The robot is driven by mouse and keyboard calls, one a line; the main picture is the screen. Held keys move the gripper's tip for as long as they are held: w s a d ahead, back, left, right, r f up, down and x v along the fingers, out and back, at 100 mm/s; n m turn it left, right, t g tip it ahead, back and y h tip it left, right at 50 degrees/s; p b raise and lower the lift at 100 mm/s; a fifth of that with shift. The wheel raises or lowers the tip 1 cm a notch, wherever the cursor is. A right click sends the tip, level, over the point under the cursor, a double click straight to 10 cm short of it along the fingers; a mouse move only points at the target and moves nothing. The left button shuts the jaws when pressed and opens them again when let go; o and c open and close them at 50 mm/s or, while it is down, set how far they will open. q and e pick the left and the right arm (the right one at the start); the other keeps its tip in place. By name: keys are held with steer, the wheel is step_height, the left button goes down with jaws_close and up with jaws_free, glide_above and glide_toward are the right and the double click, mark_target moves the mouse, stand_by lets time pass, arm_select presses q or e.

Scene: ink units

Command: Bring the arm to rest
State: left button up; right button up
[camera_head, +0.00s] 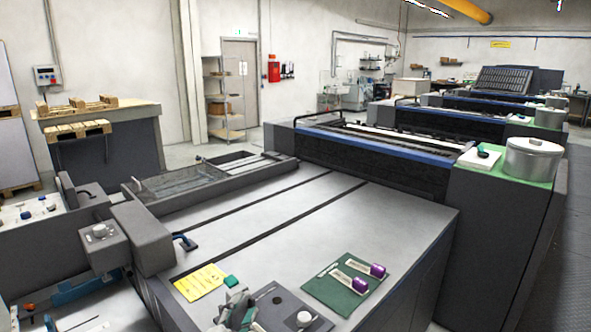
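My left gripper (238,309) shows only in part at the bottom edge of the head view, low over the front of the grey machine top (290,235). Its grey fingers are small and partly cut off, so I cannot tell whether they are open or shut. I see nothing clearly held in it. A small teal piece (230,282) shows just beyond it. A dark panel with a round knob (304,319) is just to its right. My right gripper is not in view.
Two purple-ended cartridges (357,284) lie on a green mat (322,290) right of the gripper. A yellow sheet (201,282) lies left of it. A metal pot (532,160) stands on the right-hand cabinet. The middle of the machine top is clear.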

arm_select(q)
steer(key=s+a+f+n+g+y, duration=0.2)
steer(key=s+a+f+n+g, duration=0.15)
steer(key=s+f, duration=0.3)
steer(key=s+a+f+n+g+y, duration=0.3)
steer(key=s+f+n, duration=0.2)
steer(key=s, duration=0.3)
steer(key=s+a+f+n+g, duration=0.15)
steer(key=s+g, duration=0.25)
steer(key=s, duration=0.6)
steer(key=s+a+f+n+g, duration=0.15)
steer(key=s+g, duration=0.25)
steer(key=s, duration=0.7)
step_height(320, 180, down, 29)
steer(key=b, duration=0.2)
steer(key=s+a+f+g+b, duration=0.2)
steer(key=s+f, duration=1.5)
steer(key=f, duration=0.1)
steer(key=shift+a, duration=0.15)
